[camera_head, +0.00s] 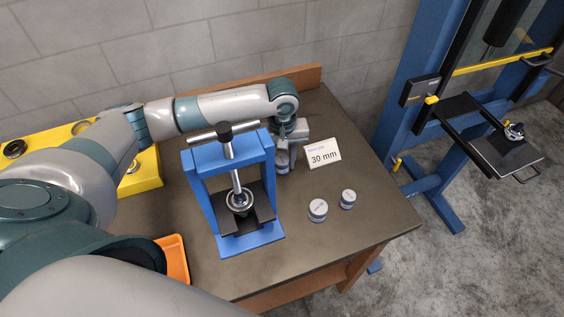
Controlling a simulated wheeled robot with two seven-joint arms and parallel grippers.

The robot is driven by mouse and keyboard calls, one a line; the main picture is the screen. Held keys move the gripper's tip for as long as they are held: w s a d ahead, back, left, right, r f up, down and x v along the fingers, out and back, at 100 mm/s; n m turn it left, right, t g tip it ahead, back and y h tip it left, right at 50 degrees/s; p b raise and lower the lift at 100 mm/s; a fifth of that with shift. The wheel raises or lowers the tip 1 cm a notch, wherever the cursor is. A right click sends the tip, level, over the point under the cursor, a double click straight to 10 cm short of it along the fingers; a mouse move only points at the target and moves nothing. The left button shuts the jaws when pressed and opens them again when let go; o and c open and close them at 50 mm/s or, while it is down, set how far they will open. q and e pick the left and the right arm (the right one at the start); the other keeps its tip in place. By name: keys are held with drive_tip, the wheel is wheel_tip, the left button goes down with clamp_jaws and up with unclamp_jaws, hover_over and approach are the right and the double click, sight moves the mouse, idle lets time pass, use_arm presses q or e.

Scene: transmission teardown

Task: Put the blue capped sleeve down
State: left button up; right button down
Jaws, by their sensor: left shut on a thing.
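My left gripper (286,143) reaches over the back of the bench, just behind and to the right of the blue press. It points down and is shut on the blue capped sleeve (282,161), a small pale cylinder with a blue band, partly hidden by the fingers and the press frame. The sleeve is at or just above the bench top; I cannot tell whether it touches. My right gripper is not in view.
The blue hand press (205,195) stands close in front of the sleeve. A "30 mm" card (323,154) is to its right. Two small grey cylinders (318,210) (348,199) stand nearer the bench's right edge. A yellow block (150,170) and orange tray (174,262) are at left.

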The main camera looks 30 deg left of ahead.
sight(282, 160)
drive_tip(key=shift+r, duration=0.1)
use_arm(q)
drive_tip(key=o, duration=1.1)
drive_tip(key=shift+f, duration=0.1)
drive_tip(key=shift+o, duration=1.1)
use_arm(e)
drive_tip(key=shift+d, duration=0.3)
use_arm(q)
drive_tip(key=shift+r, duration=0.5)
wheel_tip(282, 160, up, 11)
drive_tip(key=b, duration=0.3)
drive_tip(key=shift+r, duration=0.15)
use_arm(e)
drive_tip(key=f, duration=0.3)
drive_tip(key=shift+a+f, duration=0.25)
